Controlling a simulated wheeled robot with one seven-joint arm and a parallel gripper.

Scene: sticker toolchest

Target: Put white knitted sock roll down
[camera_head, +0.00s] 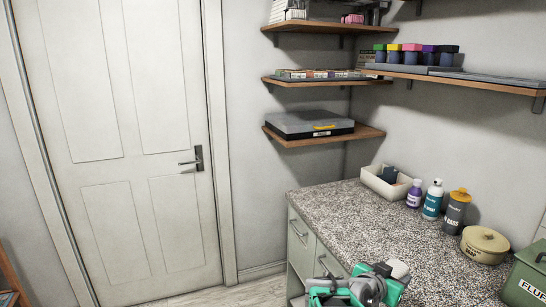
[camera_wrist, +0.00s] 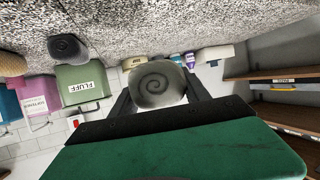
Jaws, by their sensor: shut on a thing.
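The white knitted sock roll (camera_wrist: 157,84) is between the fingers of my gripper (camera_wrist: 158,98) in the wrist view, its spiral end facing the camera. My gripper is shut on it. In the head view the sock roll (camera_head: 399,268) shows as a pale lump at the tip of my green gripper (camera_head: 385,273), at the bottom of the picture. It appears over the front part of the speckled countertop (camera_head: 345,215). I cannot tell whether it touches the surface.
A pale bin (camera_head: 386,184), a purple bottle (camera_head: 414,194), a teal bottle (camera_head: 432,200), a grey bottle (camera_head: 455,211), a round beige tin (camera_head: 484,244) and a green FLUFF box (camera_head: 527,275) line the wall side. A dark grey roll (camera_wrist: 68,47) lies on the counter. The counter's middle is clear.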

